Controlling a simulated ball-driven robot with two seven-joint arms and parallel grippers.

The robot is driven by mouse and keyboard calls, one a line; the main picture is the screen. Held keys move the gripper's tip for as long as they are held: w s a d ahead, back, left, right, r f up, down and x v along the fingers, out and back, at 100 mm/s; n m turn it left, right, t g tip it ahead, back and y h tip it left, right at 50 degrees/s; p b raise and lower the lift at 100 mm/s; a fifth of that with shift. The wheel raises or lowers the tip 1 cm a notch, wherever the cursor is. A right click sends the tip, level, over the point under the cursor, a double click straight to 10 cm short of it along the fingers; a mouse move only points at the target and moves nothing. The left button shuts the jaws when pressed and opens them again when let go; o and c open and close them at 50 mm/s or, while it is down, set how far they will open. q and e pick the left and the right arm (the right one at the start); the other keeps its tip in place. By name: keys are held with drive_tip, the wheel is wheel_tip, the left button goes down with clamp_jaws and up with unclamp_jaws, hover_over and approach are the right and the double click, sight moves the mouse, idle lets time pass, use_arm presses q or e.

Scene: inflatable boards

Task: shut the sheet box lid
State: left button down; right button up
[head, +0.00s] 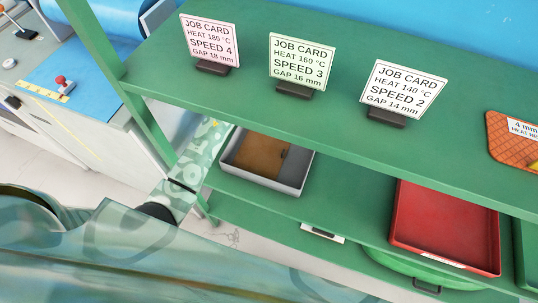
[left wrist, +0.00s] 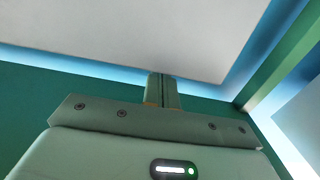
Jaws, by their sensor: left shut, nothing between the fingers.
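In the left wrist view my left gripper (left wrist: 162,78) is shut and empty. Its fingertips overlap the lower edge of a large pale flat panel (left wrist: 150,35); whether they touch it I cannot tell. The panel may be the sheet box lid, but the view does not settle it. In the head view my left arm reaches up to the left end of the green shelves, and its gripper is hidden there. No thing in the head view is clearly the sheet box. My right gripper is not in view.
The green upper shelf (head: 240,92) carries three job cards (head: 302,60) and an orange board (head: 515,137). Below it lie a grey tray (head: 294,188) with a brown thing inside and a red tray (head: 445,222). A workbench (head: 140,140) stands at the left.

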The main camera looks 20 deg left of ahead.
use_arm(q)
drive_tip(key=shift+f, duration=0.25)
idle(0.5)
drive_tip(key=shift+s, duration=0.1)
drive_tip(key=s+p, duration=0.1)
drive_tip(key=s, duration=0.1)
drive_tip(key=s+p, duration=0.1)
drive_tip(key=s, duration=0.1)
drive_tip(key=s+p, duration=0.1)
drive_tip(key=s, duration=0.1)
drive_tip(key=shift+a+f, duration=0.1)
drive_tip(key=shift+f, duration=0.2)
idle(0.6)
